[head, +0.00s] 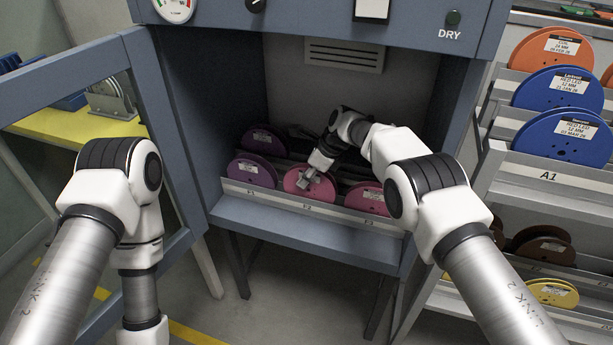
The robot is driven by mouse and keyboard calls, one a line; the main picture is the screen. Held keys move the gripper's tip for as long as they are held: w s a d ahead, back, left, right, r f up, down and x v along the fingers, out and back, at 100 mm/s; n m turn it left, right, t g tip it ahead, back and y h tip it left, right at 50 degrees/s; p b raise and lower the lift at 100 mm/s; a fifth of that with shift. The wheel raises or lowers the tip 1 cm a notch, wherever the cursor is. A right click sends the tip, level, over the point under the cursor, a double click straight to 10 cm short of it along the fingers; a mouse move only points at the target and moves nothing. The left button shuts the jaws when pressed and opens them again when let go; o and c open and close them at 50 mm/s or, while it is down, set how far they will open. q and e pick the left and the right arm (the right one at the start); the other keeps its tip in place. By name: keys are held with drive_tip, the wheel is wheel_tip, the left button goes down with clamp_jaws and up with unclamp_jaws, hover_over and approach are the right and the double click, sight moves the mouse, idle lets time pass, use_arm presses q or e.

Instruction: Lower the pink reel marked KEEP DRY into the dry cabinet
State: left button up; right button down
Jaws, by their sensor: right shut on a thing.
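The dry cabinet (300,228) stands ahead with its front open. Inside, my right gripper (306,180) is shut on the pink reel (297,188) at the middle of the front row. The reel stands behind the cabinet's front lip, and its lower edge is hidden by that lip. The gripper covers part of its face, and I cannot read a KEEP DRY mark on it. My left arm hangs at the left, and its gripper is out of view.
A purple reel (252,171) stands left of the held reel and another pink reel (366,198) right of it. A second purple reel (262,141) is behind. The open glazed door (78,56) is at left; a reel rack (548,172) is at right.

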drive_tip(key=c, duration=0.6)
unclamp_jaws()
drive_tip(key=shift+r+p, duration=2.7)
drive_tip(key=shift+r, duration=1.4)
drive_tip(key=shift+f, duration=0.1)
